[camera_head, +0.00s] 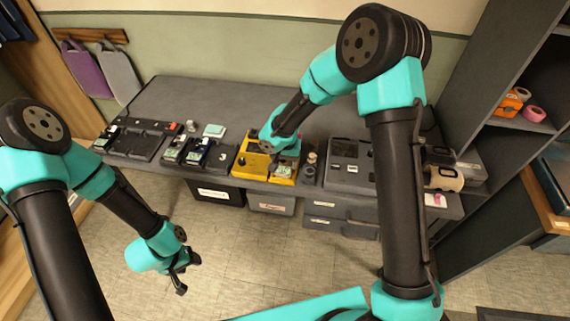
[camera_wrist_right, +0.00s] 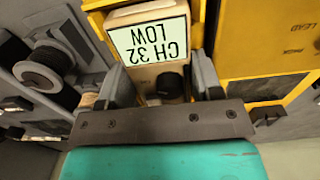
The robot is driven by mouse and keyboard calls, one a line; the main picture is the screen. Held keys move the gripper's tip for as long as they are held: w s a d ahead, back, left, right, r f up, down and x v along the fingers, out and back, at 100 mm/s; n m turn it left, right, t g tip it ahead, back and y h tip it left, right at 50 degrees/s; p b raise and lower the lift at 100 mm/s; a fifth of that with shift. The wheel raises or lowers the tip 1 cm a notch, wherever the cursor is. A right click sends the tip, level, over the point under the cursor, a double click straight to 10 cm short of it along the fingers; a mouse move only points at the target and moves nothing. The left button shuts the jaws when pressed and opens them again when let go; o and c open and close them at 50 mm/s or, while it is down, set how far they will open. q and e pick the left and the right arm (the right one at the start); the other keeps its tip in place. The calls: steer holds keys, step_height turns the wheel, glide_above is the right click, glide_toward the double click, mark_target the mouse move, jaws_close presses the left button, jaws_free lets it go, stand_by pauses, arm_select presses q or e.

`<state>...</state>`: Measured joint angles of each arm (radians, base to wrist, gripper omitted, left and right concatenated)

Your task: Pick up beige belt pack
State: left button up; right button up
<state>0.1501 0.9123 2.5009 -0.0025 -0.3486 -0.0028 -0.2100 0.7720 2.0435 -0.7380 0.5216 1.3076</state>
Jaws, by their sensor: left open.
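The beige belt pack (camera_wrist_right: 152,14) has a pale label reading "CH 32 LOW" and a dark knob at its near end. It sits at the yellow station; in the head view its label (camera_head: 284,170) shows just below my right wrist. My right gripper (camera_wrist_right: 160,88) has one finger on each side of the pack's near end. I cannot tell whether both fingers press on it. The fingertips are hidden by my wrist in the head view. My left gripper (camera_head: 182,276) is open and empty, low over the floor in front of the bench.
The yellow station (camera_head: 250,164) stands mid-row on a grey bench (camera_head: 230,97). Dark stations (camera_head: 140,138) with packs stand to its left and a grey station (camera_head: 350,152) to its right. A shelf unit (camera_head: 490,110) rises at the right.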

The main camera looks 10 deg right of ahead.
steer(key=c, duration=0.4)
steer(key=shift+r, duration=0.1)
steer(key=shift+r, duration=0.45)
step_height(320, 180, up, 3)
steer(key=shift+f, duration=0.15)
steer(key=s+a, duration=0.1)
steer(key=s, duration=0.4)
steer(key=s+a, duration=0.1)
steer(key=s, duration=0.4)
steer(key=s+a+r, duration=0.1)
steer(key=s+a, duration=0.1)
steer(key=s, duration=0.3)
steer(key=shift+s+r, duration=0.1)
steer(key=shift+s, duration=0.2)
steer(key=shift+d, duration=0.1)
steer(key=shift+n, duration=0.7)
steer(key=w+d+r, duration=0.2)
steer(key=w+d, duration=0.1)
steer(key=w, duration=0.3)
steer(key=w+d+r, duration=0.2)
steer(key=w+d, duration=0.2)
steer(key=w, duration=0.1)
steer(key=w+d+r, duration=0.2)
steer(key=w+d, duration=0.1)
steer(key=w, duration=0.3)
steer(key=shift+w+d+r, duration=0.25)
steer(key=shift+w+r, duration=0.05)
steer(key=shift+r, duration=0.1)
